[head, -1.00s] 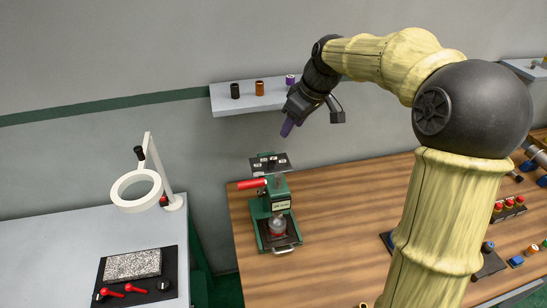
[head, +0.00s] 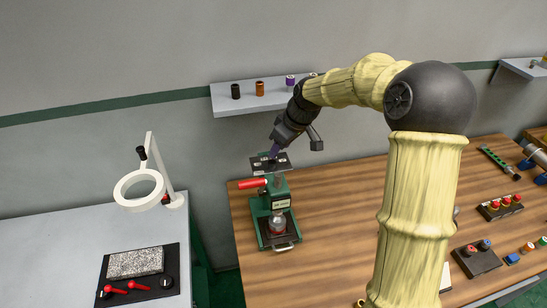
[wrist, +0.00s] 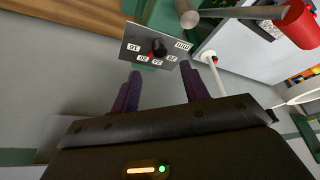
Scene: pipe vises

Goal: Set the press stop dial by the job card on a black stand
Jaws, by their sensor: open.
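The green press (head: 277,215) stands on the wooden bench with a red lever. A dark dial plate (head: 284,168) with pale labels sits at its top. In the wrist view the plate (wrist: 178,33) carries a black dial knob (wrist: 158,46) with several white number labels around it. A red mark shows at the knob's lower-left side; the numbers are too small to read surely. My gripper (head: 272,155) is over the plate in the head view. In the wrist view its purple fingers (wrist: 160,70) are apart and empty, short of the knob. I cannot identify the job card.
A wall shelf (head: 240,107) with several small cylinders hangs behind the press. A grey table (head: 60,250) with a white ring lamp (head: 140,190) stands at left. A white sheet (head: 446,275) is partly hidden behind my arm. Bench left of my arm is mostly clear.

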